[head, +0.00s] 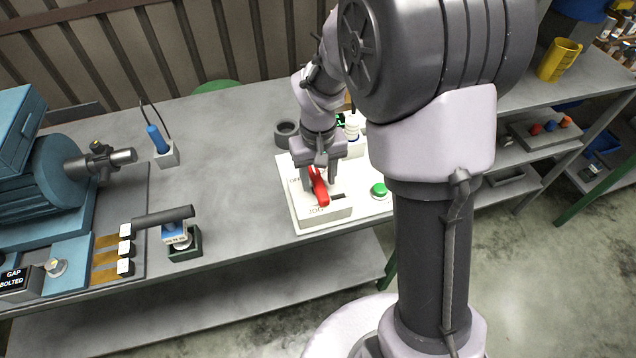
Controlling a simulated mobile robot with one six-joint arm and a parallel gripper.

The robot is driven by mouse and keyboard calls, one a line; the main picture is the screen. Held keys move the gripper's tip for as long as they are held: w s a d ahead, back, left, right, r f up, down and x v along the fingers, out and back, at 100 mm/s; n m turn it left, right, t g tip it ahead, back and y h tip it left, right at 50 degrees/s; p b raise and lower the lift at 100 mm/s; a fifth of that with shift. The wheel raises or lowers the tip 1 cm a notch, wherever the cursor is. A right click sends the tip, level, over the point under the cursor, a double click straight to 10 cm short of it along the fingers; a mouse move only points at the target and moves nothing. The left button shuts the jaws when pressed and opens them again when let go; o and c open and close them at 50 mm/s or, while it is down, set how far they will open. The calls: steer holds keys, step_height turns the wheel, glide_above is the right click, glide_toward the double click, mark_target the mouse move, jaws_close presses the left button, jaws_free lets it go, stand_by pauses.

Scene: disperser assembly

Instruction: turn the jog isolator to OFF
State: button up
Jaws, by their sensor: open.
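The jog isolator (313,213) is a white box marked JOG near the front edge of the grey bench. Its red handle (319,188) lies on top, running from upper left toward the box's front edge. My gripper (317,178) is open above the box, with its fingers either side of the red handle. I cannot tell whether the fingers touch it. An "O" of lettering shows at the left of the box top. The rest of that label and part of the handle are hidden by my gripper.
A green button (379,190) sits right of the isolator. A dark ring (286,131) lies behind it. A teal motor (48,185) stands at the left, and a dark holder (185,246) stands between. My arm hides the bench's right part. Bare bench lies left of the isolator.

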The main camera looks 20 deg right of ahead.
steer(key=shift+f, duration=0.3)
steer(key=shift+c, duration=0.3)
jaws_close()
